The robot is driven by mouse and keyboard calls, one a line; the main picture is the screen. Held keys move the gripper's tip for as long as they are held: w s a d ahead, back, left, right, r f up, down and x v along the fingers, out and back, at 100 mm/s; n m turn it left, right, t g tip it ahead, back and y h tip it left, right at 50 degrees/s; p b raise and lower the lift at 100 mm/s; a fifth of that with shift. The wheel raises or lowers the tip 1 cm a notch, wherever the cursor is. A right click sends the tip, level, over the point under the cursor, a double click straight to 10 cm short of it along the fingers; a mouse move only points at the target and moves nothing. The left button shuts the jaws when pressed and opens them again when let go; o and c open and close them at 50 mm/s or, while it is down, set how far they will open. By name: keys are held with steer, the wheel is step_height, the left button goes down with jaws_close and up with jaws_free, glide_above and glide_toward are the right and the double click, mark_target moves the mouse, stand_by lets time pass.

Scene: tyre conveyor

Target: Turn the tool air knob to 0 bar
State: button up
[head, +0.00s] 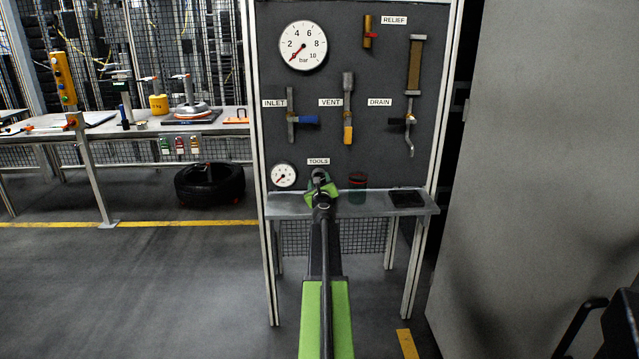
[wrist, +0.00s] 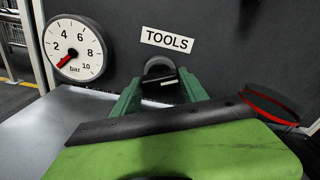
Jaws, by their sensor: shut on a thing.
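The tool air knob (wrist: 160,78) is a dark round knob on the grey panel, just under the TOOLS label (wrist: 167,40). My gripper (wrist: 160,88) is shut on it, with a green finger on each side. In the head view my gripper (head: 320,180) reaches the panel under the same label, and my arm hides most of the knob. The small tools gauge (wrist: 75,48) is left of the knob. Its red needle points to the lower left, near the low end of the scale. The gauge also shows in the head view (head: 284,175).
A narrow grey shelf (head: 290,207) runs below the knob. A dark, red-rimmed cup (head: 357,187) and a black flat item (head: 406,198) are on it, right of my gripper. Above are a large gauge (head: 303,46), the blue inlet handle (head: 307,120) and the yellow vent handle (head: 348,134).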

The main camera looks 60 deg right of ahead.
steer(key=n, duration=0.6)
steer(key=shift+s, duration=0.15)
steer(key=n, duration=0.6)
steer(key=shift+d+n, duration=0.1)
steer(key=shift+n, duration=0.2)
steer(key=o, duration=1.4)
steer(key=v, duration=1.7)
steer(key=shift+a, duration=0.25)
